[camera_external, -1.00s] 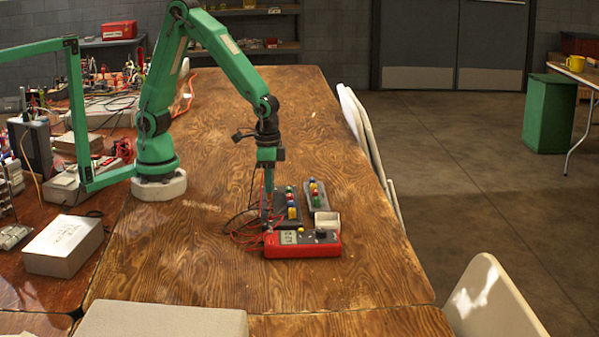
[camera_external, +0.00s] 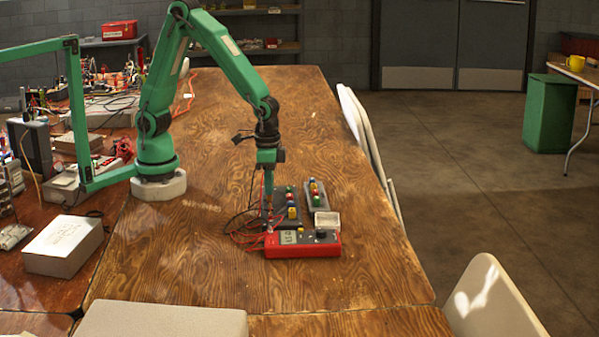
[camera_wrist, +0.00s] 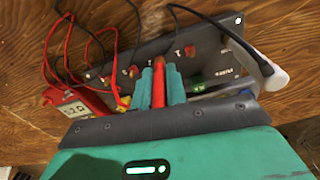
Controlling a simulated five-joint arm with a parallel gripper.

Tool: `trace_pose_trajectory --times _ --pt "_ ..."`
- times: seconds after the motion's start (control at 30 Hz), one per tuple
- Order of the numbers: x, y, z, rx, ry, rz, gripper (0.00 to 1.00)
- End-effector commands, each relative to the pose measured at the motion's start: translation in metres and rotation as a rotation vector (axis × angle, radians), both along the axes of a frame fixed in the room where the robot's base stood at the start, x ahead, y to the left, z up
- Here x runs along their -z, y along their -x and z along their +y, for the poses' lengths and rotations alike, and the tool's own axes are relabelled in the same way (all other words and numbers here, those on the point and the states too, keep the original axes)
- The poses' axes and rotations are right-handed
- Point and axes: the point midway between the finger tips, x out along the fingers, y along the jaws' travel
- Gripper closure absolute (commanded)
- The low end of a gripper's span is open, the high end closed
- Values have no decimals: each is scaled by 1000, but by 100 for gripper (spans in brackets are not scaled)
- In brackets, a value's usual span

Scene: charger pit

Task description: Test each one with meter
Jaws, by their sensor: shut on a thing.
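My gripper (camera_wrist: 159,88) is shut on a red probe (camera_wrist: 158,64), its tip pointing at a dark panel (camera_wrist: 205,42). Whether the tip touches the panel is unclear. In the external view my gripper (camera_external: 267,210) points down at the left part of the dark panel (camera_external: 280,219), which carries a row of coloured parts. The red meter (camera_external: 330,247) lies in front of it, its display lit. In the wrist view the meter (camera_wrist: 92,101) is at the left, its reading ending in an ohm sign. A black lead (camera_wrist: 215,20) runs to the panel's right end.
A grey strip (camera_external: 322,206) with several coloured parts lies right of the panel. A small white tray (camera_external: 327,220) stands behind the meter. Loose red and black leads (camera_external: 243,228) lie left of the meter.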

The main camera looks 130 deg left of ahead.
Motion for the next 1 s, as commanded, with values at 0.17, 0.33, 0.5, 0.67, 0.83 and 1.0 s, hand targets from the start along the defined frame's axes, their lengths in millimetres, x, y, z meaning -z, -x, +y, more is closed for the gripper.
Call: trace_pose_trajectory --times 0.17,0.33,0.5,0.67,0.83,1.0 --pt "1 0 0 0 0 0 100" --pt "1 0 0 0 0 0 76" --pt "1 0 0 0 0 0 60" --pt "1 0 0 0 0 0 52" --pt "1 0 0 0 0 0 46" --pt "0 0 0 0 0 0 46"
